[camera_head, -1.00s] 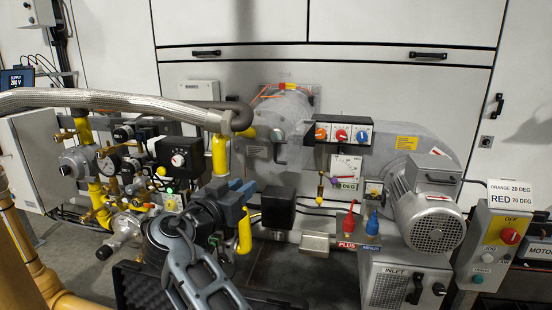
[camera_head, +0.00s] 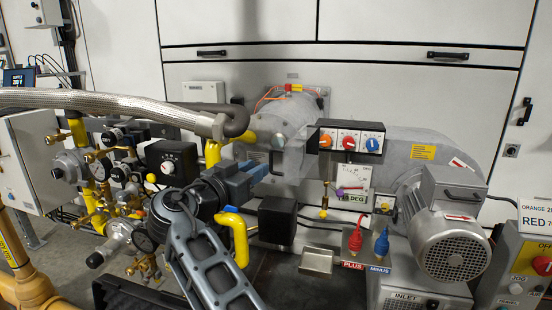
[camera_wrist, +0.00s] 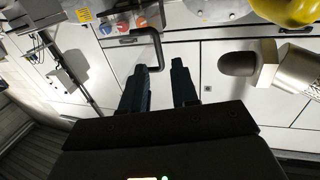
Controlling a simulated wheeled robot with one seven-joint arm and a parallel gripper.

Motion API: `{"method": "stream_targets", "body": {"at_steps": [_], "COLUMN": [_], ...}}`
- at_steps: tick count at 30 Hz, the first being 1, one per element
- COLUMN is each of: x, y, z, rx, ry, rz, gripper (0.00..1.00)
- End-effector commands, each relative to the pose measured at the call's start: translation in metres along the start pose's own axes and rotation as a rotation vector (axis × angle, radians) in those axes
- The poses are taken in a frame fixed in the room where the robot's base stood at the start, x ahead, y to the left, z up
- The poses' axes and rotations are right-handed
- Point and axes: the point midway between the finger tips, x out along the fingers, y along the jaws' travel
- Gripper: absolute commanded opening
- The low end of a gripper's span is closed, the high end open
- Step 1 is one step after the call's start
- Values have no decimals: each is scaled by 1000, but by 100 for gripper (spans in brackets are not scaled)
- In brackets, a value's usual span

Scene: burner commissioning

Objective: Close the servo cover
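The servo unit (camera_head: 347,138) is a dark box with orange, red and blue knobs, above a white scale plate. A grey panel, apparently the servo cover (camera_head: 294,158), stands out at its left, swung open, with a dark handle (camera_head: 277,142). In the wrist view a dark bracket-shaped handle (camera_wrist: 134,40) shows beyond the fingertips, near the knobs. My gripper (camera_head: 262,172) is just below and left of the cover in the head view.
A braided hose (camera_head: 110,100) crosses on the left above gauges and valves. Yellow pipes (camera_head: 240,240) and a black box (camera_head: 277,219) are near my arm. Red and blue plugs (camera_head: 355,240) stand below the scale. A motor (camera_head: 453,245) is at right.

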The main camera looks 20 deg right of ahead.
Motion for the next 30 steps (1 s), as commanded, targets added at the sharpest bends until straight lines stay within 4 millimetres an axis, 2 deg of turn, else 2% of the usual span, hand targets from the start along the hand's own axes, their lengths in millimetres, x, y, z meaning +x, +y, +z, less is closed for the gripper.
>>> {"method": "stream_targets", "body": {"at_steps": [9, 15, 26, 30], "x": [48, 68, 73, 73], "y": [1, 1, 0, 0], "z": [2, 1, 0, 0], "rx": [1, 0, 0, 0], "ry": [-1, 0, -1, -1], "rz": [3, 2, 1, 1], "gripper": [29, 29, 29, 16]}}
